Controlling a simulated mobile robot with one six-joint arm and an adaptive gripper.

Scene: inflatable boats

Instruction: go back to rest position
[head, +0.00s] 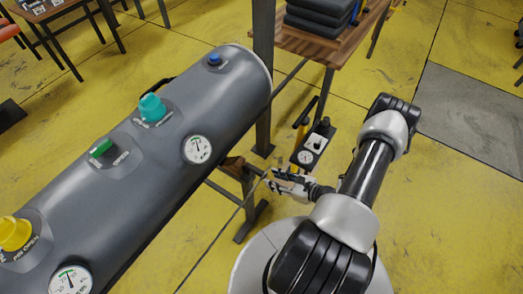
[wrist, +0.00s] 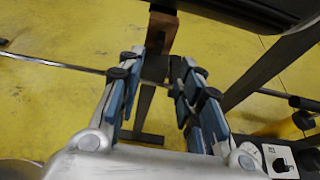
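My gripper (wrist: 158,68) is open and empty in the wrist view, its two blue-padded fingers apart. In the head view, my gripper (head: 275,180) is small and partly hard to make out, just right of the lower stand of the grey inflatable boat tube (head: 150,165). The tube runs from the lower left to the upper middle and carries a yellow valve (head: 14,232), a green one (head: 101,147), a teal one (head: 152,107) and a blue one (head: 214,59). Two round gauges sit on its side, one of them this nearer-right gauge (head: 197,149).
A yellow pump with a black gauge panel (head: 314,143) stands close to the right of my gripper. A dark metal post (head: 263,40) rises behind the tube. A wooden table (head: 335,45) holds stacked dark folded items (head: 318,22). Yellow floor (head: 450,220) is open at right.

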